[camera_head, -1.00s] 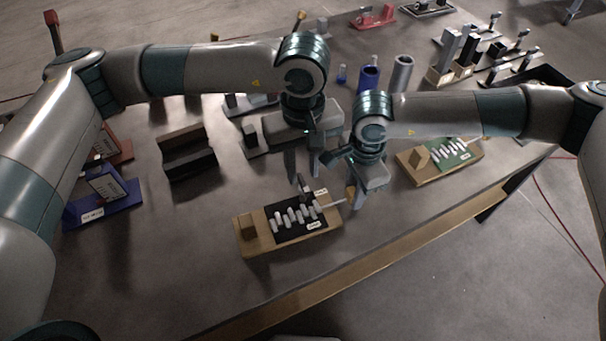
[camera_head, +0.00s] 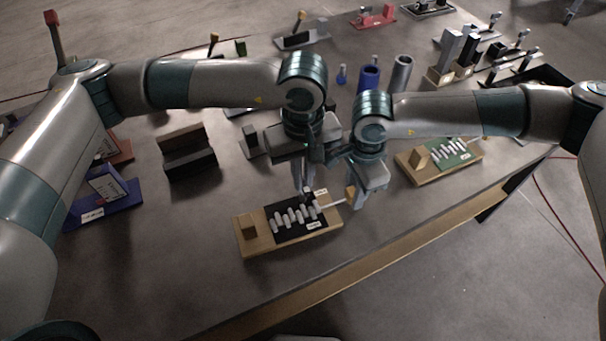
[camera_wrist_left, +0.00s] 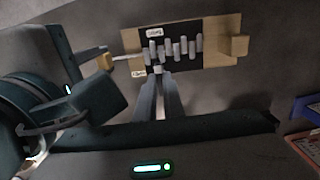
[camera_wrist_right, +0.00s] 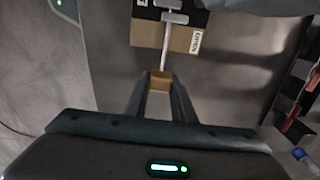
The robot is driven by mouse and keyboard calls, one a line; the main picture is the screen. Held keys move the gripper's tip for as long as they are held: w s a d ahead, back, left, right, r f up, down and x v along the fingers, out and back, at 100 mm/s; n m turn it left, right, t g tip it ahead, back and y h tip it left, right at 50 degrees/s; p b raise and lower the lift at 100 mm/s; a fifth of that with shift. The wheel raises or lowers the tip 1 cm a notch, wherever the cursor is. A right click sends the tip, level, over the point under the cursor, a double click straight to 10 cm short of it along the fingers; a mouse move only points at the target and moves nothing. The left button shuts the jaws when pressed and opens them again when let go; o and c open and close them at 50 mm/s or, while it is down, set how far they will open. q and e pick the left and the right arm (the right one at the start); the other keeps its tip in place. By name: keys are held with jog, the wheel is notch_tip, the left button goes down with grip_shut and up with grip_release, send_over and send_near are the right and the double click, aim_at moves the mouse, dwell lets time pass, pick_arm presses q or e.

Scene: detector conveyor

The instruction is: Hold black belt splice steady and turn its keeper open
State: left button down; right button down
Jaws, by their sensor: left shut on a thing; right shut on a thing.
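The black belt splice (camera_head: 272,229) lies on a wooden base (camera_head: 250,246) near the table's front edge, with several pale rollers across it. It also shows in the left wrist view (camera_wrist_left: 171,27). Its keeper is a thin pale rod (camera_wrist_right: 165,45) ending in a tan knob (camera_wrist_right: 160,76), sticking out past the base's end. My right gripper (camera_head: 359,198) is shut on the tan knob. My left gripper (camera_head: 306,189) points down at the splice's far edge and is shut on a small part there, by a pale roller end (camera_wrist_left: 158,70); the gripped part is mostly hidden.
A similar green splice (camera_head: 462,157) on a wooden base stands to the right. A dark block holder (camera_head: 188,160) and a blue stand (camera_head: 110,210) are at left. Blue (camera_head: 369,78) and grey cylinders stand behind my arms.

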pick_arm(q)
jog(key=shift+n, duration=0.3)
jog(key=n, duration=0.4)
jog(key=shift+n, duration=2.1)
jog(key=c, duration=1.9)
grip_release()
jog(key=shift+o, duration=0.2)
notch_tip(320, 180, up, 12)
